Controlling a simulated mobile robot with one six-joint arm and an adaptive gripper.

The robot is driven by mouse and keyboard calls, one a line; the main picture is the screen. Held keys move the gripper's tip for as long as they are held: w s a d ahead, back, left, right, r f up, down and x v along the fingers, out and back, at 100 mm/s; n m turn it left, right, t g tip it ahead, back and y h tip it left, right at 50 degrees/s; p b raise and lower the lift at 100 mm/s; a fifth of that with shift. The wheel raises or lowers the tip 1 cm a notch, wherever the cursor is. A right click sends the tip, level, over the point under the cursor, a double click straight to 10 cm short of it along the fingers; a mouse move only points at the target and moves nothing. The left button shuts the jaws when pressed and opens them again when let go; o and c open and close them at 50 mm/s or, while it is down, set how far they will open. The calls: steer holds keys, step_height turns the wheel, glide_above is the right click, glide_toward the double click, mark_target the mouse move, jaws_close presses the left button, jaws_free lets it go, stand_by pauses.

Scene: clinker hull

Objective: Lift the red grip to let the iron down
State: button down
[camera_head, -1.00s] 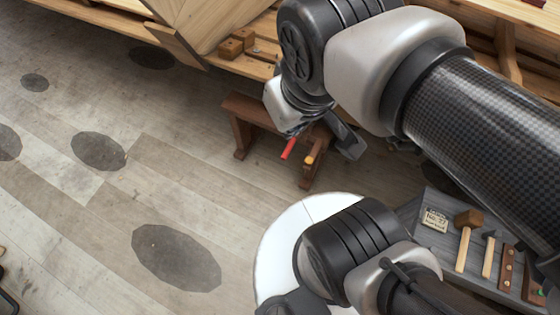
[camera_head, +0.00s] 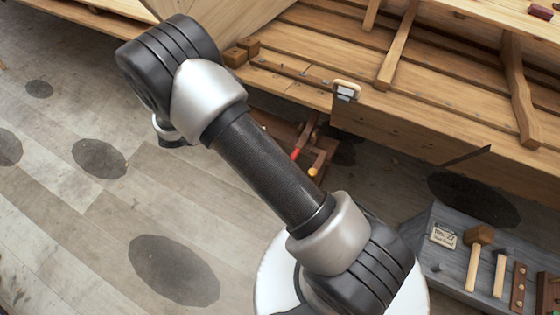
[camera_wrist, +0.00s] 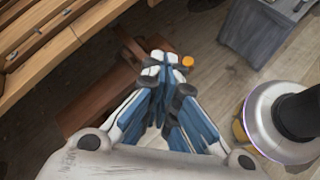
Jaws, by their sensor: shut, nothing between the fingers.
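The red grip (camera_head: 295,154) is a short red bar by a low brown wooden stand (camera_head: 325,150), partly behind my arm in the head view. An orange knob (camera_head: 312,171) sits close by it. In the wrist view the stand (camera_wrist: 92,105) lies beyond my gripper (camera_wrist: 163,72), and the orange knob (camera_wrist: 187,61) shows just right of the fingertips. The red grip is not visible there. My gripper is shut and empty, its fingertips over the stand in that view; in the head view my arm hides its fingers. I cannot make out the iron.
The wooden hull (camera_head: 400,125) runs along the back and right, with a small wooden-handled object (camera_head: 346,91) at its edge. A grey bench (camera_head: 440,265) at right bears a mallet (camera_head: 477,238), a hammer (camera_head: 500,262) and a label. The floor at left is clear.

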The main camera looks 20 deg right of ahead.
steer(key=s+f+n+t, duration=0.2)
steer(key=s+f+n, duration=0.1)
steer(key=f, duration=0.8)
steer(key=s+d+f+n+t+b, duration=0.1)
steer(key=s+f+n+t, duration=0.2)
steer(key=f, duration=0.9)
steer(key=s+f+n+t+h, duration=0.1)
steer(key=s+f+n+t, duration=0.1)
steer(key=f+n, duration=0.5)
step_height(320, 180, down, 5)
steer(key=shift+s+d+t+b, duration=0.3)
steer(key=shift+s+b, duration=0.1)
steer(key=shift+s, duration=0.3)
steer(key=b+x, duration=0.3)
steer(key=x, duration=0.7)
steer(key=shift+w+a+r+p, duration=0.1)
steer(key=shift+w+r+p, duration=0.05)
steer(key=shift+r, duration=0.85)
steer(key=shift+w+a+r+p, duration=0.1)
steer(key=shift+a+r+p, duration=0.05)
steer(key=shift+r, duration=0.85)
